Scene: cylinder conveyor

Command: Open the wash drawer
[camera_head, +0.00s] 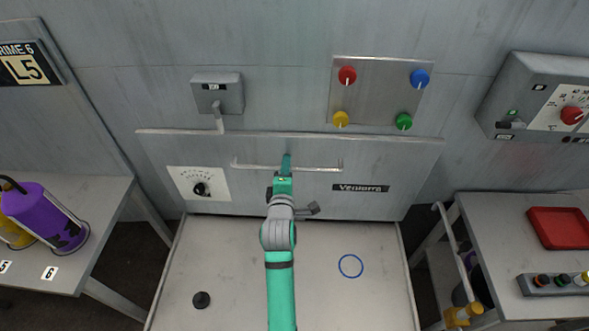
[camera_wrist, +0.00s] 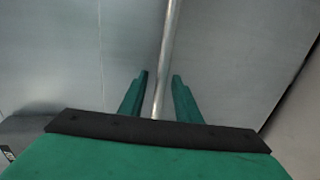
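The wash drawer front (camera_head: 245,190) is a grey panel in the middle of the head view, with a dial at its left and a dark nameplate at its right. Its long thin bar handle (camera_head: 320,168) runs level across the upper part. My gripper (camera_head: 286,158) is at the middle of this handle. In the wrist view, the handle bar (camera_wrist: 171,40) passes between the two green fingers of my gripper (camera_wrist: 160,76). The fingers stand apart, with a gap showing on each side of the bar. Part of the bar is hidden behind the gripper body.
Side tables stand left (camera_head: 75,200) and right (camera_head: 500,230). A lever box (camera_head: 217,93) and a panel of coloured knobs (camera_head: 375,90) are above.

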